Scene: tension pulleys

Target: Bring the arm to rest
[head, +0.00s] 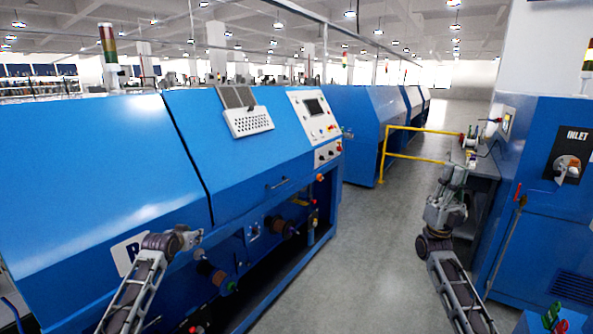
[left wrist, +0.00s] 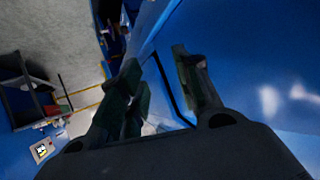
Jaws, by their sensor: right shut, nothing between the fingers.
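In the head view my left arm (head: 140,282) comes in from the bottom left, and its far end shows in front of the blue machine's lower side. I cannot make out the left fingers there. In the left wrist view the left gripper (left wrist: 156,70) has its two dark fingers spread apart with nothing between them. My right arm (head: 444,212) rises from the bottom right of the head view. Its gripper (head: 469,143) is small at the far end, shut and empty, beside the grey bench of the right-hand machine.
A long blue machine (head: 110,160) with spools (head: 210,272) low on its side stands close on the left. A blue cabinet (head: 540,215) marked INLET stands on the right. A yellow rail (head: 412,157) is ahead. The grey floor (head: 345,250) between them is clear.

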